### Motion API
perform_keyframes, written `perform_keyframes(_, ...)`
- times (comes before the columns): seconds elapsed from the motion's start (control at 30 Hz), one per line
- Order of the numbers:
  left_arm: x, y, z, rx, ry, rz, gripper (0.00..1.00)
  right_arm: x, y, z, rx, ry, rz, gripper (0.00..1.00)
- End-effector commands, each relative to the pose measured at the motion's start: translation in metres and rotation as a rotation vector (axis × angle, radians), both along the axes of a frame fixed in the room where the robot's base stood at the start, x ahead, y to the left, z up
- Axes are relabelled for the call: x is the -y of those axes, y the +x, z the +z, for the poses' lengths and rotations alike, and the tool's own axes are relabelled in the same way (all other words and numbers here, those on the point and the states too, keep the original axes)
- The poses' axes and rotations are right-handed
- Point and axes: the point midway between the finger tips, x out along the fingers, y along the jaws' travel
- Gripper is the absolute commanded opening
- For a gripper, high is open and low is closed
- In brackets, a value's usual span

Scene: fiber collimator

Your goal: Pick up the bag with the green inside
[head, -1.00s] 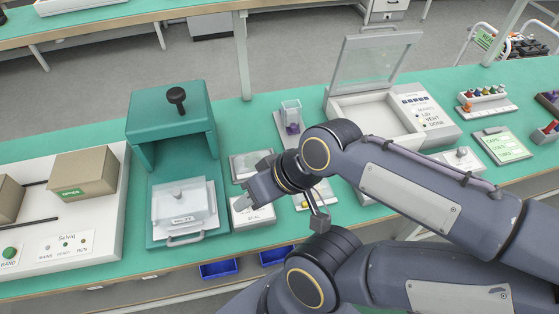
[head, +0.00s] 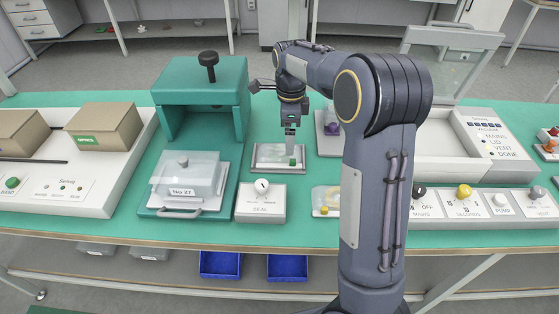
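A small bag with a green piece inside (head: 293,162) lies on a metal tray (head: 263,164) in the middle of the table. Only part of the bag shows, because my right gripper (head: 291,152) points straight down over it. The fingertips are at or just above the bag; I cannot tell whether they touch it. The fingers look close together, but I cannot tell whether they are shut on it. My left gripper is not in view.
A bag with a yellow piece (head: 324,209) lies in front, partly behind my arm. A purple piece (head: 332,128) sits on a stand behind. A teal press (head: 166,98) stands left and a SEAL box (head: 260,204) in front. An open-lidded vacuum box (head: 478,150) is right.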

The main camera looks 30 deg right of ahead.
Motion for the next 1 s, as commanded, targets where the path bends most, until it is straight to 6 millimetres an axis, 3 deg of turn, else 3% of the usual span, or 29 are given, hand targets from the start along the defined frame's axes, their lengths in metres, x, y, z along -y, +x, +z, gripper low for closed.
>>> perform_keyframes(0.5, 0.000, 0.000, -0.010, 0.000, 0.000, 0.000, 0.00, 0.001, 0.003, -0.068, -0.004, 0.000, -0.006, 1.00)
perform_keyframes(0.83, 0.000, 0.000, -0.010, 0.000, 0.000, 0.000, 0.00, 0.001, 0.003, -0.074, -0.001, -0.001, -0.005, 1.00)
perform_keyframes(1.0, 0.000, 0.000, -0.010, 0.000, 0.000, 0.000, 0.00, 0.001, 0.003, -0.074, -0.001, -0.001, -0.005, 0.78)
